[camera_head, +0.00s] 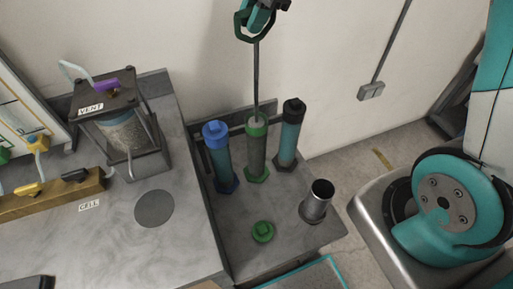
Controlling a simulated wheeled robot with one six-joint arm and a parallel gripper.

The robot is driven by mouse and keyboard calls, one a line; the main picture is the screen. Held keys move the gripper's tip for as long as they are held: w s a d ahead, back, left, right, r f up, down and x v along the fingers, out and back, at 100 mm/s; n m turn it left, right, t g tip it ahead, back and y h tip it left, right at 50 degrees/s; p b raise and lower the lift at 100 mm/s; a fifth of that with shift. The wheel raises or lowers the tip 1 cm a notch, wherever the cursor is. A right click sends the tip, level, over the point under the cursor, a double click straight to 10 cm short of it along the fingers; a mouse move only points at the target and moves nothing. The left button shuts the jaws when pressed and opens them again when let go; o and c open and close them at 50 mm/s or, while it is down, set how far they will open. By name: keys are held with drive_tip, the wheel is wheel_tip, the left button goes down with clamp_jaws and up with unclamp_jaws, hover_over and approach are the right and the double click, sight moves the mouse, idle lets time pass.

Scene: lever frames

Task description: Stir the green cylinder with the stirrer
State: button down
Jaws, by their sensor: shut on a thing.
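The green cylinder (256,152) stands upright on a low grey shelf, between a blue-topped cylinder and a black-topped one. Its green rim is at the top and its green foot is at the bottom. My gripper (252,30) is above it at the top of the view, shut on the stirrer (257,80). The stirrer is a thin dark rod hanging nearly upright. Its lower end reaches the mouth of the green cylinder and appears to go inside, so its tip is hidden. A green cap (263,232) lies on the shelf in front.
The blue-topped cylinder (219,160) stands close on the left, the black-topped cylinder (290,135) close on the right. An open metal cup (317,201) stands at the right of the shelf (290,236). A bench (185,245) with a vented box (122,130) is at left. A wall is behind.

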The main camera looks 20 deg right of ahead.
drive_tip(key=shift+r, duration=0.7)
drive_tip(key=shift+p, duration=0.3)
drive_tip(key=shift+r+p, duration=0.3)
drive_tip(key=shift+r, duration=0.25)
drive_tip(key=shift+r+p, duration=0.75)
drive_tip(key=shift+r, duration=0.3)
